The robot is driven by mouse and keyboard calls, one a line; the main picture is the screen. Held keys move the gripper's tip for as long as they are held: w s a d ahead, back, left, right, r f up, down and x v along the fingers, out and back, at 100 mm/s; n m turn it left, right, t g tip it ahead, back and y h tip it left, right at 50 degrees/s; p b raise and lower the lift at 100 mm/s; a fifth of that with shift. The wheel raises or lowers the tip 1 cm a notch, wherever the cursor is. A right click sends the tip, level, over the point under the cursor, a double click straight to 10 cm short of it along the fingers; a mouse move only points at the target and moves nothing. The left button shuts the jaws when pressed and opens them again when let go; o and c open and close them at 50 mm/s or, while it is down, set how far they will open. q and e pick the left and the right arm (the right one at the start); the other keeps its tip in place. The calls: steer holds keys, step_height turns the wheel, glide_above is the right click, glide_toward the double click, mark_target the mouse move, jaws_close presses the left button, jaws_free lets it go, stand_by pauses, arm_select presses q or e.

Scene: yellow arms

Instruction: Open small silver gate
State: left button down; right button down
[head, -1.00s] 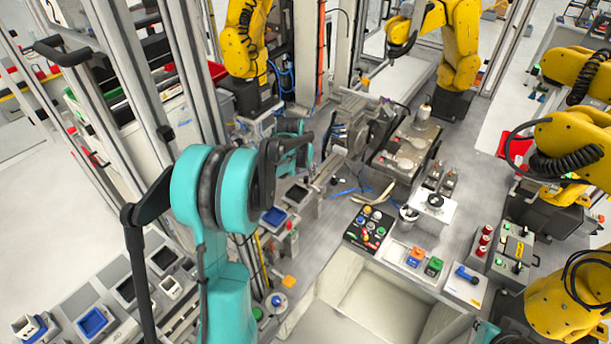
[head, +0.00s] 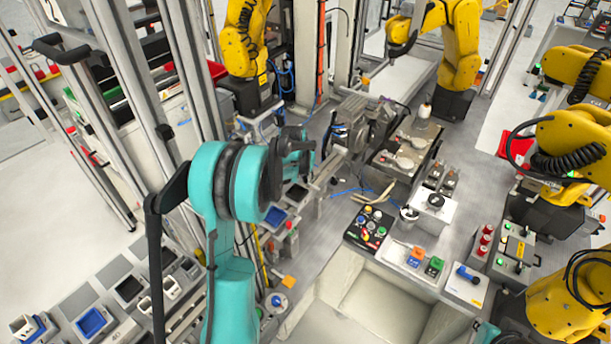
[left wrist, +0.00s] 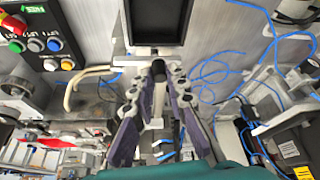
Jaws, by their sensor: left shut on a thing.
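My left arm reaches in from the left in the head view, and its gripper (head: 303,150) is beside a pale silver bar (head: 325,172), mostly hidden behind the wrist. In the left wrist view the purple-grey fingers of the gripper (left wrist: 158,82) are closed around a short dark cylindrical handle (left wrist: 158,67). A silver bar (left wrist: 157,105) shows between the fingers below it. This looks like part of the small silver gate, but its full outline and hinge side cannot be told.
A button panel (head: 370,228) stands right of the gripper, with a grey machine (head: 360,122) behind. Blue cables (left wrist: 212,75) lie close to the fingers. A black tray (left wrist: 157,22) sits just beyond the fingertips. Yellow robot arms (head: 575,140) stand at the right.

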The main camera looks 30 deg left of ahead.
arm_select(q)
steer(key=shift+d, duration=0.1)
steer(key=y+b, duration=0.1)
steer(key=d+r+y+b, duration=0.1)
steer(key=y, duration=0.1)
steer(key=shift+d+m, duration=0.3)
steer(key=shift+m, duration=0.1)
steer(key=d+f+m+t+y+b, duration=0.1)
steer(key=d+m+t+y+b, duration=0.3)
steer(key=y+b, duration=0.9)
steer(key=shift+s+d+y+b, duration=0.35)
steer(key=shift+d+b, duration=1.5)
steer(key=shift+b, duration=0.9)
steer(key=c, duration=1.5)
jaws_free()
